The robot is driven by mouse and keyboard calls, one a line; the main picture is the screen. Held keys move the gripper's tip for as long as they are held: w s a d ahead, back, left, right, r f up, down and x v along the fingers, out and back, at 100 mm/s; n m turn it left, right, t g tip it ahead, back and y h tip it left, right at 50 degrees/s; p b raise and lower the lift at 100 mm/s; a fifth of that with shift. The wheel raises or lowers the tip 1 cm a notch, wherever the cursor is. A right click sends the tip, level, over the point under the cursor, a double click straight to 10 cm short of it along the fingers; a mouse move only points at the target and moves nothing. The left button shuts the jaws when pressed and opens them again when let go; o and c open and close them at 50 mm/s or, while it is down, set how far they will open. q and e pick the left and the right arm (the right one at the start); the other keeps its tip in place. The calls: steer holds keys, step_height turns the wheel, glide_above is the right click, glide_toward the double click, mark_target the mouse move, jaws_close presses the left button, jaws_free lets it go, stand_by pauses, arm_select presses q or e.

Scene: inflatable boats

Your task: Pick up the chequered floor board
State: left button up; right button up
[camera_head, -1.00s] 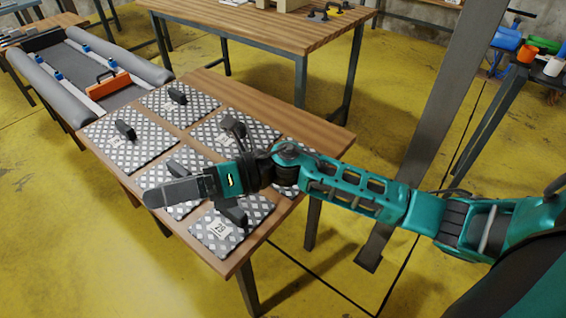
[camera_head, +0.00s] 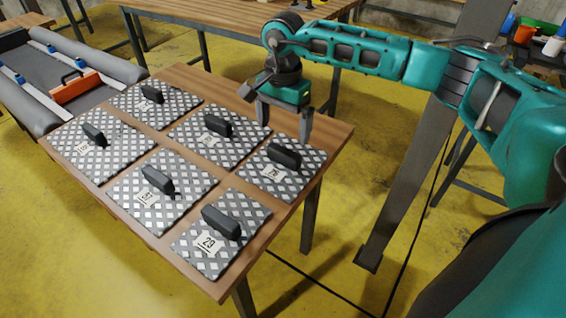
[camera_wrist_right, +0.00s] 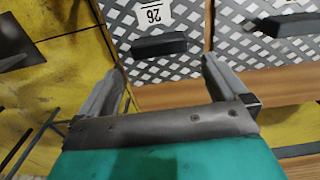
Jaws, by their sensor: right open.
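Several chequered floor boards lie flat on a wooden table, each with a black handle and most with a visible white number label. The far right board (camera_head: 270,183) is below my right gripper (camera_head: 284,130). In the right wrist view, a board labelled what looks like 26 (camera_wrist_right: 185,18) and its black handle (camera_wrist_right: 160,45) lie beyond the open fingers (camera_wrist_right: 170,85). The fingers are empty and apart from the handle. The front board (camera_head: 217,258) is labelled 29, and another board (camera_head: 140,205) lies left of it. My left gripper is not in view.
The wooden table (camera_head: 325,132) has a bare strip at its right end. A grey inflatable boat (camera_head: 110,65) with an orange case (camera_head: 75,88) lies at the left. Another wooden table (camera_head: 190,12) stands behind. A slanted metal post (camera_head: 425,150) stands right of the table.

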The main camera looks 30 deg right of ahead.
mark_target(284, 150)
step_height(284, 150, down, 3)
steer(key=shift+f, duration=0.1)
step_height(284, 150, down, 5)
steer(key=shift+s+a+f+b, duration=0.1)
steer(key=shift+s+b, duration=0.05)
steer(key=shift+b, duration=0.5)
steer(key=c, duration=0.9)
